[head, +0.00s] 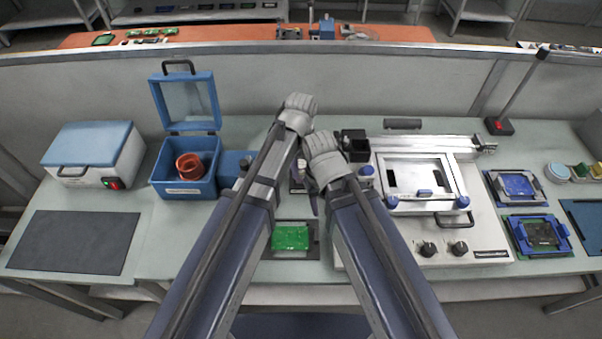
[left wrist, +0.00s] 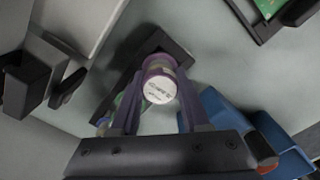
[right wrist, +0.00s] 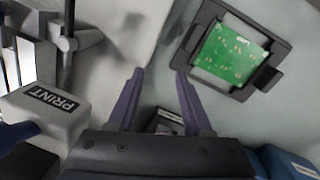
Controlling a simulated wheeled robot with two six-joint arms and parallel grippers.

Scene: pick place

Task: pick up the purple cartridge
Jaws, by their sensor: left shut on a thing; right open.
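The purple cartridge (left wrist: 160,83), with a round white label on its end, is between the fingers of my left gripper (left wrist: 159,100). This gripper is shut on it. A dark holder (left wrist: 178,48) lies right behind the cartridge in that view; I cannot tell whether the cartridge still touches it. In the head view my left gripper (head: 298,112) is higher, and my arms and hands mostly hide the cartridge. My right gripper (right wrist: 158,88) is open, with nothing between its fingertips, close to the left one in the head view.
A green circuit board (head: 290,237) lies in a dark frame at the front. A blue box (head: 186,188) with an open lid stands left, beside a white case (head: 95,155). A printing machine (head: 430,235) fills the right. A dark mat (head: 72,242) lies bare at far left.

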